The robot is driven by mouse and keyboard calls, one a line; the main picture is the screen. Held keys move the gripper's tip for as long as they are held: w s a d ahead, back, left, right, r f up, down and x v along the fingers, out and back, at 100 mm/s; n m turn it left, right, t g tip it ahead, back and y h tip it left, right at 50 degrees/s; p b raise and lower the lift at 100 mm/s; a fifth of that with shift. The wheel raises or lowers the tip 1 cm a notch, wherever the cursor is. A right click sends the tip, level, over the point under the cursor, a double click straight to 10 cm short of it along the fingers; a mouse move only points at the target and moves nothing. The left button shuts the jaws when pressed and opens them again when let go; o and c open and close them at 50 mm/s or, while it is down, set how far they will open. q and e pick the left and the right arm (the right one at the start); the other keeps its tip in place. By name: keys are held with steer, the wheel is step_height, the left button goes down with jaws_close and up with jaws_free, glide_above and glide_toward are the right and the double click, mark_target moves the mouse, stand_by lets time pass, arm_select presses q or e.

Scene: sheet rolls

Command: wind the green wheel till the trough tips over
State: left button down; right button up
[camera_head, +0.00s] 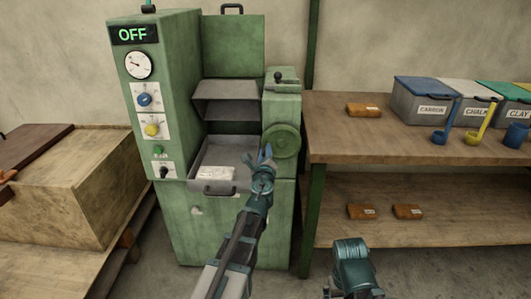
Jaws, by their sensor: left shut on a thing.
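The green wheel (286,142) sits on the right-hand front of a green machine (176,75), below a small black-knobbed lever. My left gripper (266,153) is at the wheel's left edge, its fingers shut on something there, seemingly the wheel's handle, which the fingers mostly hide. A grey tilted trough (226,90) hangs in the machine's open bay above a grey tray (207,187). A pale block (216,173) lies in the tray. My right arm (352,268) shows at the bottom right; its fingertips are not visible.
A wooden shelf (430,150) stands to the right with labelled bins (425,100), scoops and orange-brown blocks (362,110). A wooden crate (75,185) stands on the left. The machine's display (132,34) reads OFF. Floor shows between machine and shelf.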

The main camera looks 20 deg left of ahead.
stand_by(0.3)
arm_select(q)
steer(key=c, duration=0.7)
jaws_free()
steer(key=shift+c, duration=0.2)
